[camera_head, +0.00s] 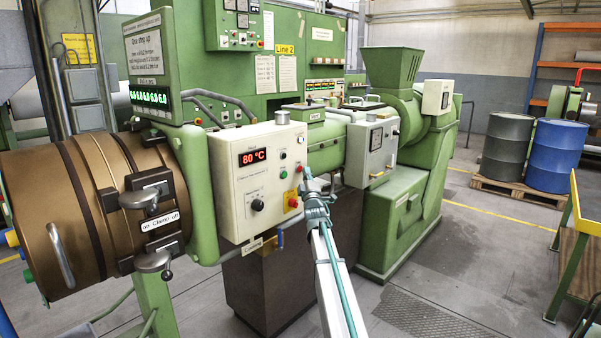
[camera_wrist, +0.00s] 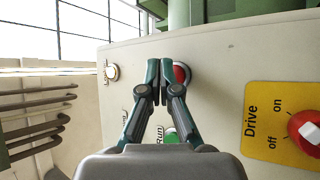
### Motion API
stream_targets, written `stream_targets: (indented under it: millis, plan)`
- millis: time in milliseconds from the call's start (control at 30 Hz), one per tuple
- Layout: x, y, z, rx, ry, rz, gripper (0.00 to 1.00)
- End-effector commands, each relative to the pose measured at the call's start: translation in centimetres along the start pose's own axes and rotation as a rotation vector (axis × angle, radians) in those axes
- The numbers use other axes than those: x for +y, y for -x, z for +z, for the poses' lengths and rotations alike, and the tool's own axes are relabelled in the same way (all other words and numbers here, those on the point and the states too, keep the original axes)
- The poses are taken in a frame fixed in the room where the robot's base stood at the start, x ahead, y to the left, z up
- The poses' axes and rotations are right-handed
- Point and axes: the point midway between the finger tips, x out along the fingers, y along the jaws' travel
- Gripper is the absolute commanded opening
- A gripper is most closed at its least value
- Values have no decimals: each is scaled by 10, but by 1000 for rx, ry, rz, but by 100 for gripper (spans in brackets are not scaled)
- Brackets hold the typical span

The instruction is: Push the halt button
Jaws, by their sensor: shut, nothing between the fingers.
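My gripper (camera_wrist: 161,68) is shut and empty, its fingertips in front of the control panel. A round red button (camera_wrist: 182,75), which looks like the halt button, sits just right of the fingertips in the wrist view and is partly covered by them. Its label is hidden, and I cannot tell whether the fingers touch it. In the head view my gripper (camera_head: 306,174) is at the right side of the cream control box (camera_head: 228,195), beside the red button (camera_head: 299,168).
A red rotary switch (camera_wrist: 306,130) on a yellow "Drive" plate (camera_wrist: 262,122) and a white button (camera_wrist: 112,72) share the panel. The box also has a temperature display (camera_head: 253,157) and a black knob (camera_head: 257,205). Green extruder parts (camera_head: 325,152) stand behind.

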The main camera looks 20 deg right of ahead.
Motion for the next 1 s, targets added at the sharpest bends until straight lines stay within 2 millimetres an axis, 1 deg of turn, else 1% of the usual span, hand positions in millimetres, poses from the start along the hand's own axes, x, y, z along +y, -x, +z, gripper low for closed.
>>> stream_targets:
  millis: [33,467,1000]
  plan:
    - [0,2,1,0,0,0,0]
    - [3,4,3,0,1,0,0]
    - [26,35,25,-1,1,1,0]
